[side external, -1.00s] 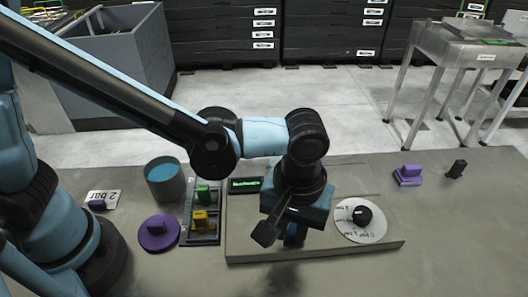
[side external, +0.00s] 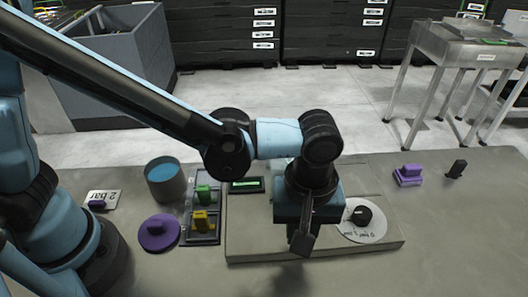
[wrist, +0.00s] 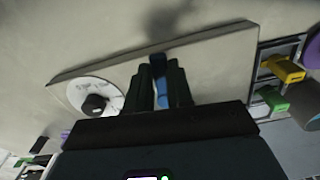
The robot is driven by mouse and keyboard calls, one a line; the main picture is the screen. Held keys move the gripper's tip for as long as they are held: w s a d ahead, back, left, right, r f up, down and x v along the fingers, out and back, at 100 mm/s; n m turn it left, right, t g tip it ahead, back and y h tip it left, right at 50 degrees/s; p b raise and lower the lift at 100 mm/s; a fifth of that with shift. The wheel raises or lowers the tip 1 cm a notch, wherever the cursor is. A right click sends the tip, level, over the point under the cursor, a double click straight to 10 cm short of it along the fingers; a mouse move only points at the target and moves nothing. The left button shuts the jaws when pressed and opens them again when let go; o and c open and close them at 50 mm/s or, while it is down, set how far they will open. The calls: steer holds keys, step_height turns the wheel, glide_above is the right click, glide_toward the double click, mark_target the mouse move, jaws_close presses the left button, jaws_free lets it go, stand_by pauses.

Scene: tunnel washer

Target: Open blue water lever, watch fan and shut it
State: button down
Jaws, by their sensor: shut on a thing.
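The blue water lever (wrist: 158,66) stands on the grey panel (wrist: 215,60) in the wrist view. My gripper (wrist: 161,76) is shut on it, with one dark finger on each side. In the side external view my wrist and gripper (side external: 303,235) cover the lever. To the right of my gripper, a round white dial plate with a black knob (side external: 362,215) sits on the panel. It also shows left of the fingers in the wrist view. A small green-lit display (side external: 246,184) is at the panel's back left, its text too small to read. I cannot make out a fan.
Purple (side external: 407,175) and black (side external: 456,169) pieces lie at right. The front table is clear.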

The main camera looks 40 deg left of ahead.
steer(key=c, duration=1)
jaws_free()
step_height(320, 180, up, 12)
steer(key=a+f+m+t, duration=0.1)
steer(key=a+m+t, duration=0.2)
steer(key=a, duration=1.1)
steer(key=w+a+f+m+t, duration=0.1)
steer(key=a+m+t, duration=0.3)
steer(key=a, duration=1)
steer(key=shift+f+m, duration=0.4)
steer(key=shift+f, duration=0.4)
